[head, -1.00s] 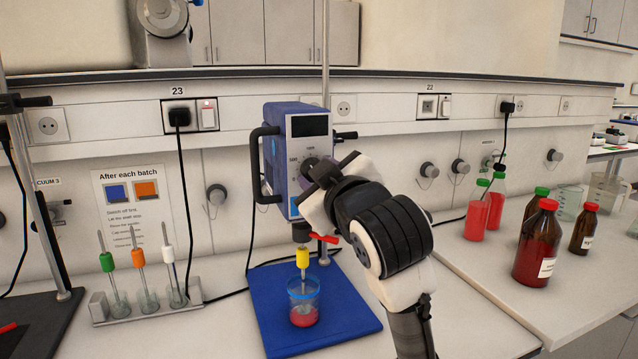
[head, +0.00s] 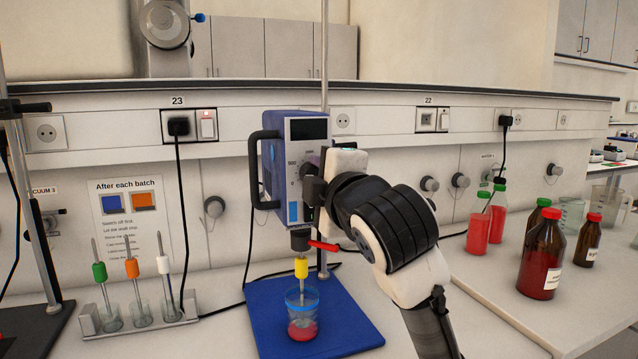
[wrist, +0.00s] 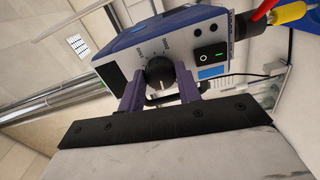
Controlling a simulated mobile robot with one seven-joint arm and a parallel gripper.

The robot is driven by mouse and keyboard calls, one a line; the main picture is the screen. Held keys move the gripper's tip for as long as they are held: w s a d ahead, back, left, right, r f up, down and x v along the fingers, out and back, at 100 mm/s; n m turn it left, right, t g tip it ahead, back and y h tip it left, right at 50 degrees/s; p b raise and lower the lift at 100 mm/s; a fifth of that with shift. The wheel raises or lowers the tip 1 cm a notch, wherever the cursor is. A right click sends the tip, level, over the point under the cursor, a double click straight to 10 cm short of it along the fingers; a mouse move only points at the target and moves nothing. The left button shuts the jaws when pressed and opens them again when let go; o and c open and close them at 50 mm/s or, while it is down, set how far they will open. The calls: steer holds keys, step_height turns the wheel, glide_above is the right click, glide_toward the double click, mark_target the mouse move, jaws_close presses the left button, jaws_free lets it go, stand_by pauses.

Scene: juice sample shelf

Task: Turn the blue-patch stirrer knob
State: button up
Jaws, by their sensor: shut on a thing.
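The overhead stirrer (head: 297,150) is a blue box on a stand with a dark display on its front. A light-blue patch (head: 293,212) shows low on the front; it also shows in the wrist view (wrist: 212,72), beside a black rocker switch (wrist: 210,53). The black stirrer knob (wrist: 159,72) sits on the front with scale marks around it. My gripper (wrist: 159,88) has one finger on each side of the knob and is shut on it. In the head view, my gripper (head: 312,188) reaches the front from the right and hides most of the knob.
A rack (head: 90,321) of several stirring rods stands left. Red juice bottles (head: 540,252) stand right. A red lever (head: 324,246) juts out below my gripper.

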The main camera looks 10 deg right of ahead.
steer(key=shift+n, duration=0.6)
steer(key=o, duration=1)
steer(key=shift+s, duration=0.1)
steer(key=b+v, duration=0.3)
steer(key=v, duration=1)
steer(key=shift+s, duration=0.4)
